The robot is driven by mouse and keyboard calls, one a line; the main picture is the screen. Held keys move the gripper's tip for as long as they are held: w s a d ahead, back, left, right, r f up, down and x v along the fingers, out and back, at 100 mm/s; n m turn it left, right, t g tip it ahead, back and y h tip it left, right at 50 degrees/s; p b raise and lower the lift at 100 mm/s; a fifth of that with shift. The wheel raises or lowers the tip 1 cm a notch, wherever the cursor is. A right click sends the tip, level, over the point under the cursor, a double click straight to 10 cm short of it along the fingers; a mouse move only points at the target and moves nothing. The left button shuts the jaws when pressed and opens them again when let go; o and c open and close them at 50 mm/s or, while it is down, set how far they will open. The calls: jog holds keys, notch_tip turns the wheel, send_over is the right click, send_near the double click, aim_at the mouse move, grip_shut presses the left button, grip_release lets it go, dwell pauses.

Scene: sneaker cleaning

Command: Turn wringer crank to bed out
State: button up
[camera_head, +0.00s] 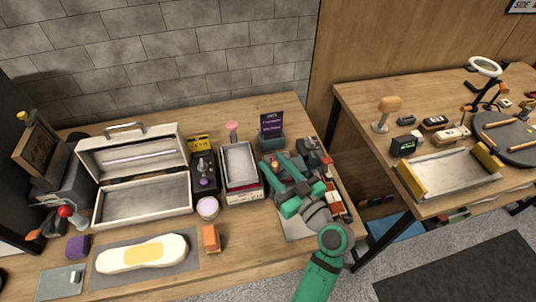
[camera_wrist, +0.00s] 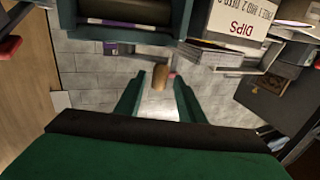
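My gripper (camera_head: 292,186) is over the right end of the left table, above a cluttered tray. In the wrist view its two green fingers (camera_wrist: 158,100) stand apart, with a visible gap. A tan rounded knob (camera_wrist: 160,77), which looks like the crank handle, shows in that gap, beyond or near the fingertips. I cannot tell whether they touch it. A green housing with a dark roller (camera_wrist: 125,12), likely the wringer, fills the top of the wrist view. In the head view my arm hides most of the wringer and crank, so the bed's position is unclear.
A light tray (camera_head: 298,228) lies under my arm. To its left are a grey-lined bin (camera_head: 240,165), a round jar (camera_head: 207,207) and an open metal box (camera_head: 140,203). A dark sign (camera_head: 271,124) stands behind. A second table (camera_head: 365,100) is at right, across a gap.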

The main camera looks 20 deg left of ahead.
jog(key=shift+x, duration=2.15)
jog(key=shift+w, duration=0.1)
jog(key=shift+d, duration=0.1)
grip_shut()
